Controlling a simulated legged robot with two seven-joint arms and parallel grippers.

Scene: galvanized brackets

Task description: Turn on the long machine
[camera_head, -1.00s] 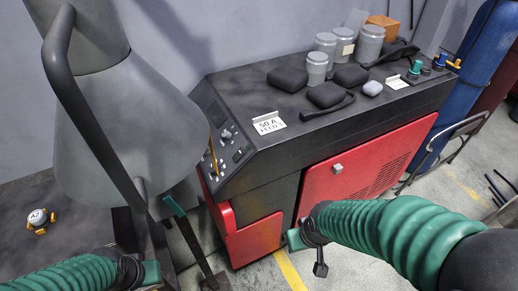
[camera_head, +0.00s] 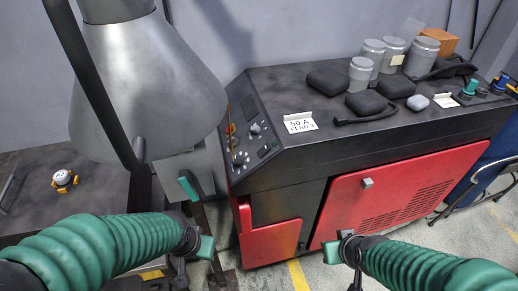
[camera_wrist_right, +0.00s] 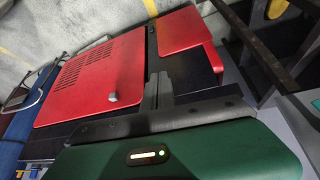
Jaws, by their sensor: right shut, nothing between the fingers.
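The long machine (camera_head: 330,145) is a black cabinet with red front panels, reaching from the middle to the right of the head view. Its slanted left end carries a control panel (camera_head: 252,140) with knobs, small buttons and a red and a yellow part. My left gripper (camera_head: 204,250) is low in front of the machine's left end, apart from the panel; its jaws are not clear. My right gripper (camera_head: 334,252) is shut and empty, low in front of the red door (camera_head: 395,195). The door also shows in the right wrist view (camera_wrist_right: 95,80).
Several grey jars (camera_head: 372,55), black pouches (camera_head: 328,82) and an orange box (camera_head: 440,40) stand on the machine top. A large grey hood (camera_head: 150,90) hangs at the left, close to the panel. A green-handled lever (camera_head: 188,188) stands below it. A chair (camera_head: 485,180) is at the right.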

